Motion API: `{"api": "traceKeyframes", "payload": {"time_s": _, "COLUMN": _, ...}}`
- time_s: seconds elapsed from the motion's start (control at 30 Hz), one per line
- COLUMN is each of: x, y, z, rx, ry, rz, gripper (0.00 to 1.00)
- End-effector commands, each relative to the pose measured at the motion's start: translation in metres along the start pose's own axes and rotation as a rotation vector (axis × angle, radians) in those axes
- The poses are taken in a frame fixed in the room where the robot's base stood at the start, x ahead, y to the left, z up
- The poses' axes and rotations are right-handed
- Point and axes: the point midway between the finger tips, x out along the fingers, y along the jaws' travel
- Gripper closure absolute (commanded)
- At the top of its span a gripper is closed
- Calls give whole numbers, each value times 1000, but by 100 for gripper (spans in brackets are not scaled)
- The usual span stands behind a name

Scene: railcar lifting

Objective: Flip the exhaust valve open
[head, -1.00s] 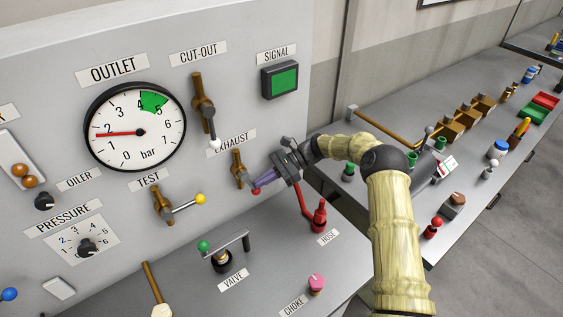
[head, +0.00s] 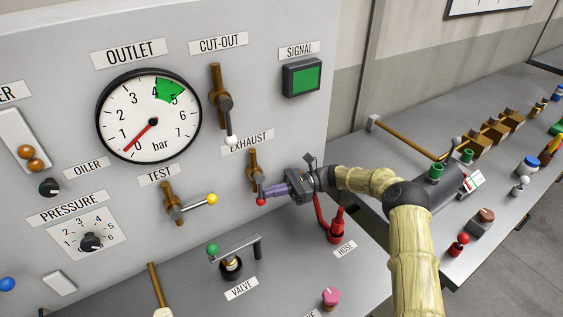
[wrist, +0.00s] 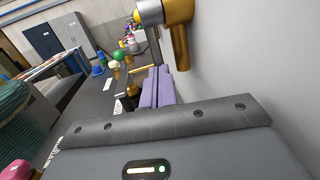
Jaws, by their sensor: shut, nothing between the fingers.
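The exhaust valve (head: 252,160) is a brass body on the panel under its EXHAUST label. Its short lever hangs down, nearly in line with the body, ending in a red knob (head: 261,202). My gripper (head: 267,191) is shut and empty, its purple fingertips just right of the lever, close to the knob; whether they touch cannot be told. In the wrist view, the closed fingers (wrist: 158,77) lie below and beside a large brass part (wrist: 179,40), likely the exhaust valve. The red knob is not visible there.
The outlet gauge (head: 149,116) reads between 0 and 1. The cut-out valve (head: 217,90) is above, the test valve (head: 171,203) to the left. The red hose coupling (head: 337,227) stands close below my gripper. The signal lamp (head: 302,77) is green.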

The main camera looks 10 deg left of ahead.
Motion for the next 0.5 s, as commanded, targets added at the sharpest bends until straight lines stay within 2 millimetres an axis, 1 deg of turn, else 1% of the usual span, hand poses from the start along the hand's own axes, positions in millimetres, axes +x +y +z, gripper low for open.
{"api": "traceKeyframes", "payload": {"time_s": 0.27, "x": 0, "y": 0, "z": 0, "rx": 0, "ry": -2, "rz": 3, "gripper": 100}}
{"api": "traceKeyframes", "payload": {"time_s": 0.37, "x": -8, "y": 1, "z": -1, "rx": 0, "ry": -1, "rz": 1, "gripper": 100}}
{"api": "traceKeyframes", "payload": {"time_s": 0.5, "x": -26, "y": 3, "z": -3, "rx": -1, "ry": 0, "rz": 1, "gripper": 100}}
